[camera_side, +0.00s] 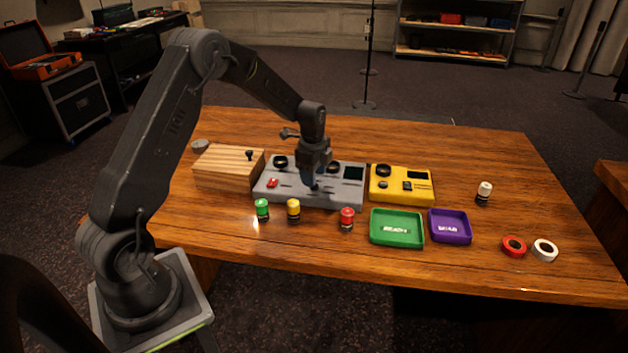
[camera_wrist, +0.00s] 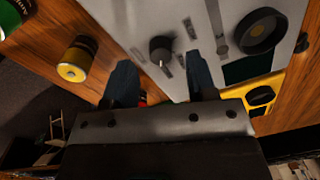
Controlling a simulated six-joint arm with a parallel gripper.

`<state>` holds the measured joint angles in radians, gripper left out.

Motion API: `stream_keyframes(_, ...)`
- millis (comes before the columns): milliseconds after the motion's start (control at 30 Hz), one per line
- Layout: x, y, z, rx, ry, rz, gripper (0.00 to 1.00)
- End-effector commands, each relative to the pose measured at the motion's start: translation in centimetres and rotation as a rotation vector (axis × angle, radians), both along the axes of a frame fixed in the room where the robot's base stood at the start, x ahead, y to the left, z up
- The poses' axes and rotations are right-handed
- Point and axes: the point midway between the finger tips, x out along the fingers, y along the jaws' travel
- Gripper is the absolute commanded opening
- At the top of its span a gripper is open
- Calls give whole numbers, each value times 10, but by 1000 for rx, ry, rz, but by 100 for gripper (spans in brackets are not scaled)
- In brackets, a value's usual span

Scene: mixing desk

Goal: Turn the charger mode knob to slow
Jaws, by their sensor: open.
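A grey panel (camera_side: 345,199) stands in the middle of the desk, with dark knobs and a red switch (camera_side: 272,183). A yellow box (camera_side: 412,198) to its right has a large black knob (camera_side: 383,170) and a dark display. Labels are too small to read, so I cannot tell which device is the charger. My gripper (camera_side: 313,186) points down over the grey panel. In the wrist view its two fingers (camera_wrist: 161,75) are apart and empty; a small dark knob (camera_wrist: 161,49) on the grey panel shows between and beyond the tips. Contact is not visible.
A wooden box (camera_side: 228,168) stands left of the panel. Green (camera_side: 262,210), yellow (camera_side: 293,209) and red (camera_side: 347,219) canisters stand in front. Green (camera_side: 397,243) and purple (camera_side: 450,240) trays, red (camera_side: 513,247) and white (camera_side: 544,250) rolls lie to the right.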

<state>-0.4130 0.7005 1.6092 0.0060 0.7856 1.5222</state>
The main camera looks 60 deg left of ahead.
Motion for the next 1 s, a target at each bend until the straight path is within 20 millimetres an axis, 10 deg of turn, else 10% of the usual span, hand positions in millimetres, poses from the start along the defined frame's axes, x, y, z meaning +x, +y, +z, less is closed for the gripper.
stream_keyframes(533, 1, 1, -25, 0, 0, 0, 52)
stream_keyframes(1000, 1, 1, -24, 0, -1, 1, 8)
